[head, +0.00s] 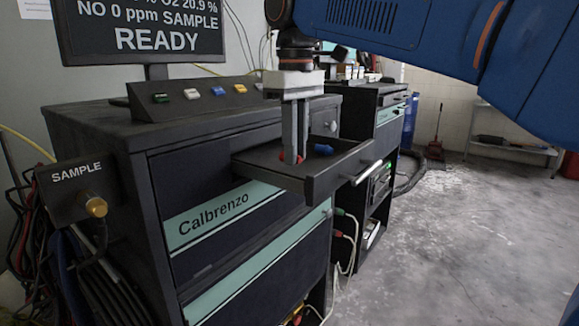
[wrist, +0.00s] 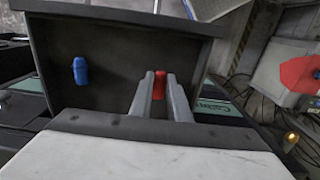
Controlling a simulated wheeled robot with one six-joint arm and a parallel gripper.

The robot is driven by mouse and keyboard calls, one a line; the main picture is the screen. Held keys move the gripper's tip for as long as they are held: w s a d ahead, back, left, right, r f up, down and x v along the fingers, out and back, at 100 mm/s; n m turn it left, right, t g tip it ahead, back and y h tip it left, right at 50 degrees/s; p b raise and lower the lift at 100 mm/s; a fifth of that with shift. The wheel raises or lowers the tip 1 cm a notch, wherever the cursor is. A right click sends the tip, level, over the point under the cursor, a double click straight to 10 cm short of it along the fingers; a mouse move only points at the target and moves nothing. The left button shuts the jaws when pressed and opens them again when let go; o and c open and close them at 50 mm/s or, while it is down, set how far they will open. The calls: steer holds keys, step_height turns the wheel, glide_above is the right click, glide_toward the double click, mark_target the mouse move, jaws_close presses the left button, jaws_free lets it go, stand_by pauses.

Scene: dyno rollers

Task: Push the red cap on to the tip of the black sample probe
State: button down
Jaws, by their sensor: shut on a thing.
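The red cap (wrist: 159,83) is between my gripper's fingertips in the wrist view, inside the open drawer. My gripper (head: 293,160) points down into the drawer (head: 318,188) in the head view and is shut on the cap. A bit of the cap's red (head: 299,158) shows beside the fingers there. A blue cap-like piece (head: 323,149) lies in the same drawer, apart from the fingers; it also shows in the wrist view (wrist: 80,70). I cannot make out the black sample probe in either view.
The black cabinet (head: 150,190) carries a button panel and a monitor (head: 140,28). A box marked SAMPLE with a brass fitting (head: 96,207) sticks out at its left. Cables hang at the far left. The floor (head: 450,230) at right is clear.

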steer(key=shift+r, duration=2.2)
